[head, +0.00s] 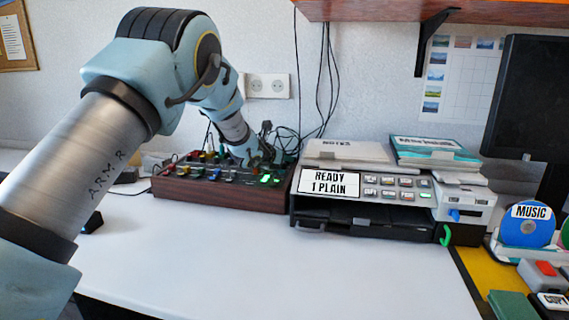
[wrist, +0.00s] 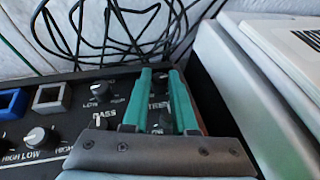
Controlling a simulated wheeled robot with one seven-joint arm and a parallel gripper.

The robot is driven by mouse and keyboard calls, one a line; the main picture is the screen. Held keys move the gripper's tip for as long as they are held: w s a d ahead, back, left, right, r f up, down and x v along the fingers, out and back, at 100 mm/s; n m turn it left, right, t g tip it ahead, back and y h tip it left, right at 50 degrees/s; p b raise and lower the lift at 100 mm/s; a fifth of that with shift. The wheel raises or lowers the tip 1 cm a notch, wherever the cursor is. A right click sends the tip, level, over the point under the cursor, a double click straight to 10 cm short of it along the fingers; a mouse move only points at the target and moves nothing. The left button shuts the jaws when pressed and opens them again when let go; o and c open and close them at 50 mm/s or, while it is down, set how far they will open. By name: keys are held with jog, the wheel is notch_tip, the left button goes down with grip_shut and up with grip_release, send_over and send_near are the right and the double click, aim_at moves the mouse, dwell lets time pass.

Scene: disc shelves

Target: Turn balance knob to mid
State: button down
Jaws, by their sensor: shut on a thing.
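The mixer (head: 222,195), a dark panel with wooden sides, stands on the desk against the wall. My arm reaches down to its back right, with my gripper (head: 262,158) at the panel. In the wrist view the two green fingers of my gripper (wrist: 160,80) close over the panel's right end, shut on a knob mostly hidden between them. I cannot read that knob's label or pointer, so I cannot confirm it is the balance knob. A bass knob (wrist: 100,91) with low and high marks is just left of the fingers. Lettering starting "TRE" shows between them.
Another knob (wrist: 38,137) and two square buttons, blue (wrist: 12,103) and grey (wrist: 51,97), lie to the left. Black cables (wrist: 95,35) loop behind the panel. A printer-like machine (head: 365,190) stands close to the mixer's right. The desk front is clear.

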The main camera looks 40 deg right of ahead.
jog(key=shift+s+d+f+n+t+y+b, duration=0.15)
jog(key=shift+n+t+b, duration=0.35)
jog(key=shift+b, duration=1.15)
jog(key=shift+a+f+n+t+y+b, duration=0.1)
jog(key=shift+n+t+y+b, duration=0.3)
jog(key=shift+b, duration=1.3)
jog(key=shift+s+d+f+n+t+y+b, duration=0.15)
jog(key=shift+n+t+b, duration=0.4)
jog(key=shift+b, duration=1.1)
jog(key=shift+w+t+b, duration=0.1)
jog(key=shift+t+b, duration=0.15)
jog(key=shift+b, duration=0.4)
jog(key=shift+a+r+n+t+y+b, duration=0.1)
jog(key=shift+r+n+t+y+b, duration=0.2)
jog(key=shift+n+t+y+b, duration=0.5)
jog(key=shift+g+h, duration=0.3)
jog(key=shift+g, duration=0.1)
jog(key=c, duration=1)
grip_release()
jog(key=shift+r, duration=0.1)
jog(key=b+v, duration=0.1)
jog(key=v, duration=0.9)
jog(key=shift+s+a+r, duration=0.1)
jog(key=shift+s+a, duration=0.15)
jog(key=shift+a, duration=0.05)
